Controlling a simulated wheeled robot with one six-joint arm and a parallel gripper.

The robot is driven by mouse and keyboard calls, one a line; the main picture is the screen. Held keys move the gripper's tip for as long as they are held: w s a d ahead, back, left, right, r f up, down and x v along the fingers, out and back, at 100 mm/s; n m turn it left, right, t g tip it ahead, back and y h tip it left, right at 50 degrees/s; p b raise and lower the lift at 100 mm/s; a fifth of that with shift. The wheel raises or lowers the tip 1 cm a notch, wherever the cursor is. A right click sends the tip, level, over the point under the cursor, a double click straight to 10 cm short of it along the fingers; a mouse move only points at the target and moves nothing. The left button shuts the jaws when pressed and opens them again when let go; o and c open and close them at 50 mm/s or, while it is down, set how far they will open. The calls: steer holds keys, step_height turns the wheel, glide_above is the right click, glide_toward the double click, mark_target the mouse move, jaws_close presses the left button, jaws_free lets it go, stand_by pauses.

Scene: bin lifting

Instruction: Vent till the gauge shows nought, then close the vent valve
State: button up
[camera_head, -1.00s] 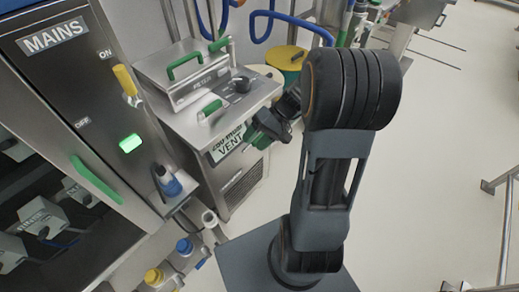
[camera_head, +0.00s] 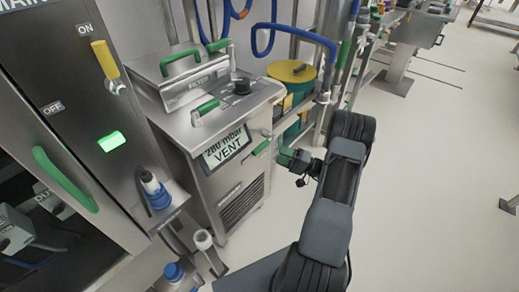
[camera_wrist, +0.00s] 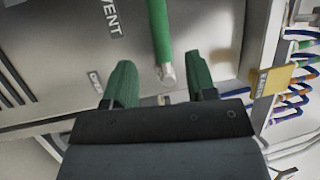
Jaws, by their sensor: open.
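The gauge (camera_head: 227,147) is a display on the front of a steel cabinet, reading 280 mbar above the word VENT. The vent valve's green lever (camera_head: 261,148) sticks out just right of it. In the wrist view the green lever (camera_wrist: 158,30) reaches down from the top, its metal end between and slightly beyond my fingertips. My gripper (camera_head: 287,157) is just right of the lever in the head view. In the wrist view my gripper (camera_wrist: 160,88) has its two green fingers apart, with nothing held between them.
The steel cabinet (camera_head: 205,125) has a green-handled lid (camera_head: 185,65) and a black knob (camera_head: 241,86) on top. Left stands a cabinet with a yellow ON/OFF lever (camera_head: 104,60) and a lit green lamp (camera_head: 111,141). A yellow-topped drum (camera_head: 291,71) stands behind.

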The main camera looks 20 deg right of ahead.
mark_target(260, 148)
steer(key=x, duration=0.9)
steer(key=shift+w+a, duration=0.15)
steer(key=shift+a, duration=0.05)
jaws_close()
